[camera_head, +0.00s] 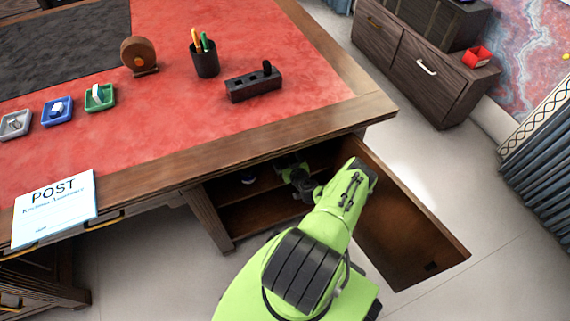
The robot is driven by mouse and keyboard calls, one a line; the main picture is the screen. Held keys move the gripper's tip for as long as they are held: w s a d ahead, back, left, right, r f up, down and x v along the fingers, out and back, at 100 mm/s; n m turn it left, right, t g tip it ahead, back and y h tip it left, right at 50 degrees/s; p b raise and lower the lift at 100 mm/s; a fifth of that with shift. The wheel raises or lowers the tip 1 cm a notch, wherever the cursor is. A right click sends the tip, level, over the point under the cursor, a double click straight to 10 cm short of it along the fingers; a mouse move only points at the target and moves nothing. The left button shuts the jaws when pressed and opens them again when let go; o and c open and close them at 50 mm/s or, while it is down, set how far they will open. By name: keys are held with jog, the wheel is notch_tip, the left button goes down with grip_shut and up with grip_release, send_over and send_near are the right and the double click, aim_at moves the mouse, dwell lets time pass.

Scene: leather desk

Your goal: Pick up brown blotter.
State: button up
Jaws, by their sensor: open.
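My gripper (294,174) is small in the head view, inside the open cabinet (228,219) under the desk's right end. It is open, and I see nothing held in it. My green arm hides part of the cabinet.
The cabinet door (408,225) hangs open to the right of my arm. The desk's wooden edge (250,145) runs above the opening. A pen cup (205,60), small trays (57,111) and a POST sheet (55,208) are on the desk. Floor is clear at lower right.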

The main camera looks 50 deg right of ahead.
jog(key=shift+x, duration=1.2)
jog(key=c, duration=1.2)
jog(key=shift+r, duration=0.1)
jog(key=shift+c, duration=0.2)
